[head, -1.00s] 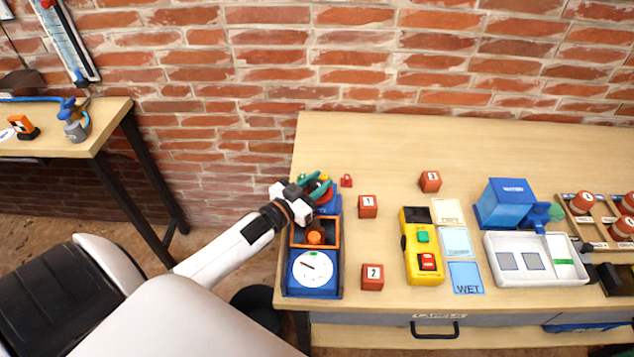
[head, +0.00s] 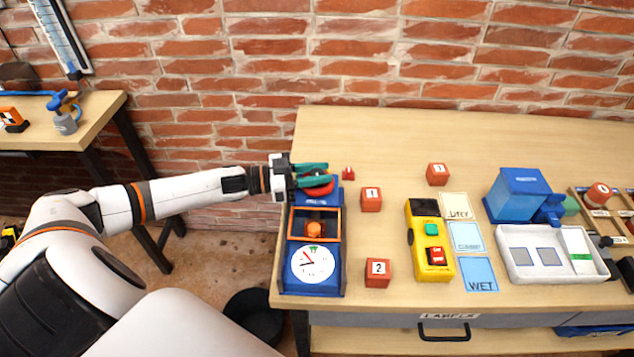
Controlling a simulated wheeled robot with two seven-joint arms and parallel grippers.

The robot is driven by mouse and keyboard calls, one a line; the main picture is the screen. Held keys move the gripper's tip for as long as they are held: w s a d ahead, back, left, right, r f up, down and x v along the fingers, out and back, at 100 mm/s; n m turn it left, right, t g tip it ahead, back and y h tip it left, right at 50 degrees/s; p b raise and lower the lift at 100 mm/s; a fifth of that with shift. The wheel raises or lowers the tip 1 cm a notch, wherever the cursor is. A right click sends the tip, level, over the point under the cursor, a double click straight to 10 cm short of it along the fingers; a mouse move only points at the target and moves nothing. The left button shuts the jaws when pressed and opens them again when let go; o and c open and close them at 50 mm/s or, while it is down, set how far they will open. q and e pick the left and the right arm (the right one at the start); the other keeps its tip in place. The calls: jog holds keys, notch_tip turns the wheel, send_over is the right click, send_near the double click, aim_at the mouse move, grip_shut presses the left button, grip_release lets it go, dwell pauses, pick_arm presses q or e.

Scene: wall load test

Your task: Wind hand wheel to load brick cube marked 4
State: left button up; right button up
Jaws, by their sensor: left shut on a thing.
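The blue press (head: 291,262) stands at the table's left end, with an orange-framed chamber (head: 338,224) and a white dial (head: 313,263). An orange, rounded piece (head: 315,231) sits in the chamber. The red hand wheel (head: 320,189) is at the press's far end. My left gripper (head: 318,179) is at the wheel with its teal fingers, shut on it; the fingers partly hide it. Brick cubes marked 1 (head: 371,199), 2 (head: 377,273) and 3 (head: 438,174) stand on the table. I see no cube marked 4. My right gripper is not in view.
A small red weight-like piece (head: 348,173) lies just right of the wheel. A yellow meter (head: 429,245), label cards (head: 466,237), a blue box (head: 513,197) and a white tray (head: 507,262) stand further right. The back of the table is clear.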

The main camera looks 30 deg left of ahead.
pick_arm(q)
jog(key=shift+m+g+h+b, duration=1.1)
jog(key=shift+m+g+b, duration=0.1)
jog(key=shift+g, duration=0.3)
jog(key=o, duration=1)
jog(key=shift+c, duration=0.2)
jog(key=b+v, duration=0.2)
jog(key=v, duration=1)
jog(key=shift+w, duration=0.1)
